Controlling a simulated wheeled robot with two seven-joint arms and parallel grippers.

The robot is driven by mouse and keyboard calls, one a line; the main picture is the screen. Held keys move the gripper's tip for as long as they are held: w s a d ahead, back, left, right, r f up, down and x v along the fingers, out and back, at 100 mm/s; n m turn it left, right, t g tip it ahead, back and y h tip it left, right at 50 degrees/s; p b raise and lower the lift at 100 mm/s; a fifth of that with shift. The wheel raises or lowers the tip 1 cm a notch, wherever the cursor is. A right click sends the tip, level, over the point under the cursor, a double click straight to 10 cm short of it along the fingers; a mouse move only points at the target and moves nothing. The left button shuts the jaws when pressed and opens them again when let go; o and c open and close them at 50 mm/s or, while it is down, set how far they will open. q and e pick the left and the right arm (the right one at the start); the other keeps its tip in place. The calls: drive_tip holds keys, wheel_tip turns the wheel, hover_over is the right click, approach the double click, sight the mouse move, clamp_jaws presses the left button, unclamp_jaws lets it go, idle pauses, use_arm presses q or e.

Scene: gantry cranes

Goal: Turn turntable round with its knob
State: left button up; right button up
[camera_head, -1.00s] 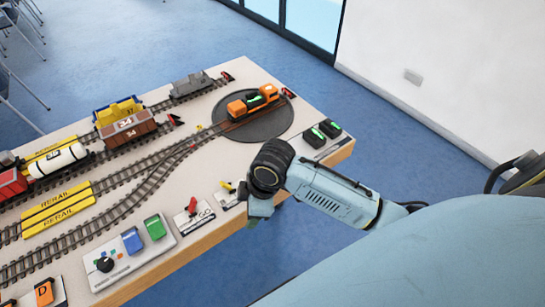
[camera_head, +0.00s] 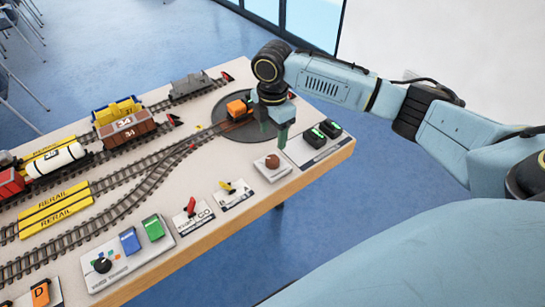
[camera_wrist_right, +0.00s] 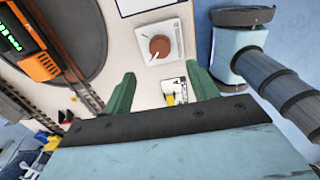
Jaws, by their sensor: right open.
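The turntable (camera_head: 248,135) is a dark round disc at the table's far right corner, partly hidden by my right arm; an orange locomotive (camera_head: 237,108) stands on it. A brown round knob (camera_head: 272,161) sits on a white plate at the table's right edge, near the turntable. It also shows in the right wrist view (camera_wrist_right: 160,46), beyond my fingertips and roughly midway between them. My right gripper (camera_head: 283,136) points down above the table, close to the knob, apart from it. Its green fingers (camera_wrist_right: 161,82) are open and empty. My left gripper is not in view.
A yellow lever (camera_head: 230,187) and a red lever (camera_head: 191,207) stand nearer. Wagons, such as a brown one (camera_head: 127,130), stand on tracks at left.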

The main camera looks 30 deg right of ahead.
sight(273, 159)
wheel_tip(273, 159, down, 8)
drive_tip(key=shift+f+b, duration=0.2)
drive_tip(key=shift+b, duration=0.6)
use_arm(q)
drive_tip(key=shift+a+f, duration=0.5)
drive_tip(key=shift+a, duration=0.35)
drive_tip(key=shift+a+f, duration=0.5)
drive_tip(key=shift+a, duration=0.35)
use_arm(e)
drive_tip(key=shift+f, duration=0.65)
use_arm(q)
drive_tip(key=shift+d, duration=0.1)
use_arm(e)
drive_tip(key=shift+c, duration=0.3)
